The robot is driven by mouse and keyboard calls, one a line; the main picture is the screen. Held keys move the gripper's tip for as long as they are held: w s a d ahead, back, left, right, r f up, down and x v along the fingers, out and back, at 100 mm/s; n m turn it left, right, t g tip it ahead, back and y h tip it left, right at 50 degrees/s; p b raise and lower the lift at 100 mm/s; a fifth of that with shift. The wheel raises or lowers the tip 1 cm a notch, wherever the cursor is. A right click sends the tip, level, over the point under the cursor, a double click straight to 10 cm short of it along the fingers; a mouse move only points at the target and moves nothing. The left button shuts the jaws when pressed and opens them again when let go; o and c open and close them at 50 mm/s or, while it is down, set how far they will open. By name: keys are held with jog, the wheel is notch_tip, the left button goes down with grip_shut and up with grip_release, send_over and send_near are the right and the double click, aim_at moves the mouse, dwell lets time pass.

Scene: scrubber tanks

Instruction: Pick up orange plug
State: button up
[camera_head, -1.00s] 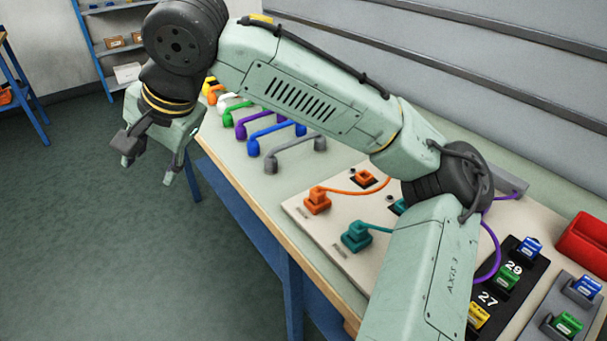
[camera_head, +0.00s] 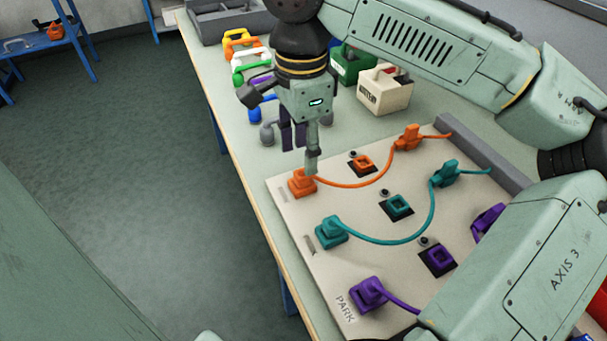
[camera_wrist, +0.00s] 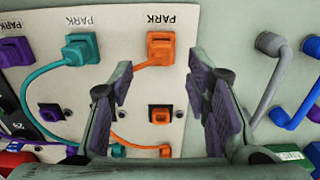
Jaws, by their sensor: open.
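The cable runs to a second orange plug (camera_head: 408,138) at the board's far side. A square orange socket (camera_head: 362,165) lies between them. My gripper (camera_head: 301,152) is open and empty, pointing down just above and behind the parked orange plug. In the wrist view its fingers (camera_wrist: 160,80) stand apart, with the plug beyond the gap. Contact with the plug cannot be told.
A teal plug (camera_head: 331,232) and a purple plug (camera_head: 368,294) are parked nearer on the board, with their cables crossing it. Coloured handles (camera_head: 240,60) line the bench behind my gripper. A cream box (camera_head: 385,90) stands farther back. The floor at left is clear.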

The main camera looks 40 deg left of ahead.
aim_at(300, 174)
jog(key=shift+s+a+f+p, duration=0.1)
jog(key=shift+f+p, duration=0.25)
jog(key=shift+f, duration=1)
jog(key=shift+a+f+p, duration=0.1)
jog(key=shift+f+p, duration=0.2)
jog(key=shift+f, duration=1.05)
jog(key=shift+c, duration=0.4)
grip_shut()
jog(key=shift+r, duration=0.5)
notch_tip(300, 174, up, 2)
jog(key=shift+r+b, duration=0.1)
jog(key=shift+b, duration=0.45)
jog(key=s+d+r+b, duration=0.1)
jog(key=s+d+r, duration=0.2)
jog(key=s+d, duration=0.7)
jog(key=shift+s+d+r, duration=0.2)
jog(key=shift+s+d, duration=0.05)
jog(key=shift+s, duration=0.9)
